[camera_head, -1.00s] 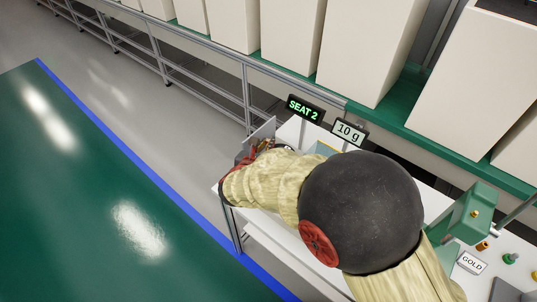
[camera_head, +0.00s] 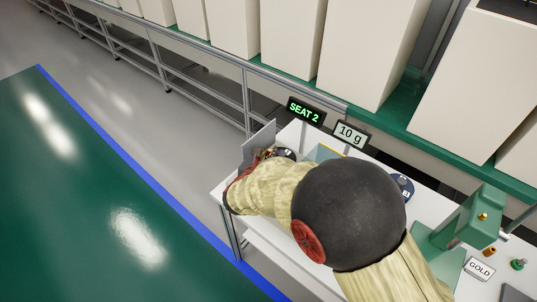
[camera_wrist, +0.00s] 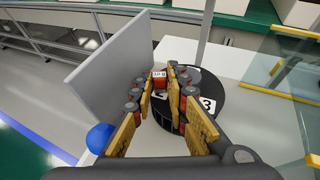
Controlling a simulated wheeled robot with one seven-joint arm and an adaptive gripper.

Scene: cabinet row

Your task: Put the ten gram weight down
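My gripper (camera_wrist: 160,80) shows in the wrist view, its yellow-padded fingers reaching over a black round turntable (camera_wrist: 206,84) with numbered seats. A small red weight with a white label (camera_wrist: 159,75) is between the fingertips, which are close on both sides of it. The label is too small to read surely. The weight is by the seat marked 2; I cannot tell whether its base touches the turntable. In the head view my arm hides most of the gripper and the weight. The turntable (camera_head: 285,153) partly shows beyond it, near the lit SEAT 2 sign (camera_head: 304,111).
A grey upright panel (camera_wrist: 112,62) stands close left of the fingers. A blue ball (camera_wrist: 100,137) is below it. A glass-sided box (camera_wrist: 285,85) is at the right. A 10 g sign (camera_head: 350,134), a green press-like device (camera_head: 470,220) and a GOLD label (camera_head: 480,269) are farther right.

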